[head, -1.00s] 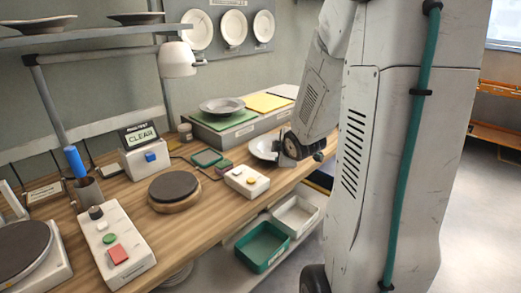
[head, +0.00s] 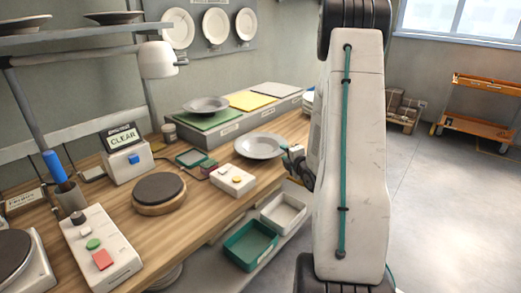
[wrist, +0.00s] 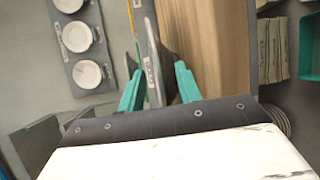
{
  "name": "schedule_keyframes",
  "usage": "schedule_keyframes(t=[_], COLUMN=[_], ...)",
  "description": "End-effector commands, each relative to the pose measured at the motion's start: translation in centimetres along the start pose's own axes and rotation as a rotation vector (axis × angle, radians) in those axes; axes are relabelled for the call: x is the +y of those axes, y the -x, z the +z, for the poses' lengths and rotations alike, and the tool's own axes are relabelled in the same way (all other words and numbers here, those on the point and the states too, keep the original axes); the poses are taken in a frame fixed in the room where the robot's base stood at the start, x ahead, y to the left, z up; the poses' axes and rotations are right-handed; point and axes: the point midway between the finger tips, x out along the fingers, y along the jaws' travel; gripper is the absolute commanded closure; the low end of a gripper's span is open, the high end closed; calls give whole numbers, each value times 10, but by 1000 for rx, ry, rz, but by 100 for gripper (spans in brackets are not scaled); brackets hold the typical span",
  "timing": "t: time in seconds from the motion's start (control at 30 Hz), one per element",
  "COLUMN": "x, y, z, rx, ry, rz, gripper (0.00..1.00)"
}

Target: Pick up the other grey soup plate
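One grey soup plate (head: 259,146) is at the front edge of the wooden bench in the head view, its right rim close to my gripper (head: 288,152). I cannot tell whether the rim touches a finger. In the wrist view my gripper (wrist: 159,82) has its two green fingers apart, with a visible gap between them. A thin dark edge, seemingly the plate seen nearly edge-on, lies between the fingers. Another grey soup plate (head: 205,104) lies on the green mat (head: 212,121) of the long grey stand.
The stand also has a yellow mat (head: 252,100) and a grey mat. A white button box (head: 232,180) and a round dark-topped stand (head: 159,188) are on the bench (head: 185,222). Green (head: 250,245) and white (head: 284,213) bins sit below its front edge.

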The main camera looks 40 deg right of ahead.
Motion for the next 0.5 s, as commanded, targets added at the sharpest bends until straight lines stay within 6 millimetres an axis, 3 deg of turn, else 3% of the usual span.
schedule_keyframes(t=[0.13, 0.4, 0.5], x=[0, 0, 0], y=[-18, -22, -21], z=[-1, 0, 0], rx=[1, 0, 0], ry=[0, -1, -1], rz=[0, -1, -1], gripper=[66, 66, 91])
